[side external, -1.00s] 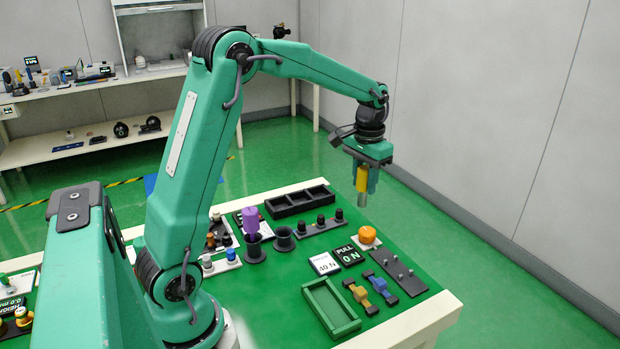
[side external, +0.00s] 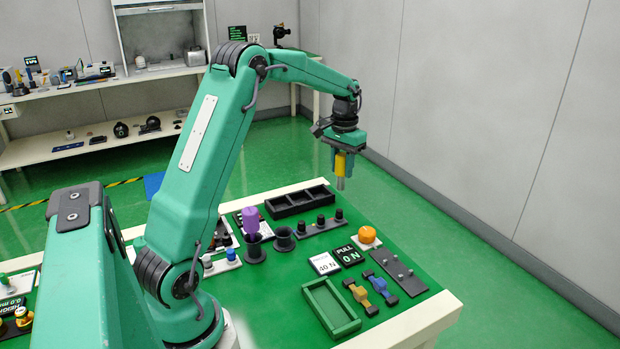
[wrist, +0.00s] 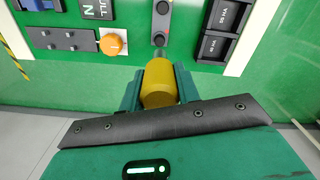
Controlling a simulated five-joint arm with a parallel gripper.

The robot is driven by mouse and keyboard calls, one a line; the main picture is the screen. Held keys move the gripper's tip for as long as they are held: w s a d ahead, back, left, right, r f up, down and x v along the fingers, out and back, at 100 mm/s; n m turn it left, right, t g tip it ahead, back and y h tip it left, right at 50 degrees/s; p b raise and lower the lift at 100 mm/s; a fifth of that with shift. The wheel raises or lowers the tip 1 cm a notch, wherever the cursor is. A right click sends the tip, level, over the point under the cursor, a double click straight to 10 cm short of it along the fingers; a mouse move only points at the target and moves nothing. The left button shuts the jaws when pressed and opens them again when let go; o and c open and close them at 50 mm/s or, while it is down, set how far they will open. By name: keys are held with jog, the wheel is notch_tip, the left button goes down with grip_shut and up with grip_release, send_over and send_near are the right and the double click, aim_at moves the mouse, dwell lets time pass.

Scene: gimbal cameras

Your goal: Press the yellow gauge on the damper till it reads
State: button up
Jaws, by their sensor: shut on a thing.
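My gripper (side external: 345,156) is shut on the yellow gauge (side external: 341,164), a yellow cylinder with a grey metal tip pointing down. It hangs above the far right side of the green table, clear of everything. The gauge also shows between the jaws in the wrist view (wrist: 159,80). I cannot tell for certain which thing is the damper. A dark strip with several black knobs (side external: 321,227) lies beyond an orange dome (side external: 367,234) on a white base. A display (side external: 349,255) reads PULL 0 N. A white card (side external: 324,263) reads 40 N.
A black compartment tray (side external: 299,201) lies at the back of the table. A purple-handled tool (side external: 251,220) stands in a black holder beside an empty one (side external: 284,238). A green tray (side external: 330,306), two small clamp-like pieces (side external: 380,287) and a grey plate (side external: 397,271) lie nearer.

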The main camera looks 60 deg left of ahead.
aim_at(341, 189)
jog(key=shift+f, duration=0.2)
jog(key=shift+f, duration=3)
jog(key=shift+f, duration=0.45)
dwell(0.4)
jog(key=shift+r, duration=3.1)
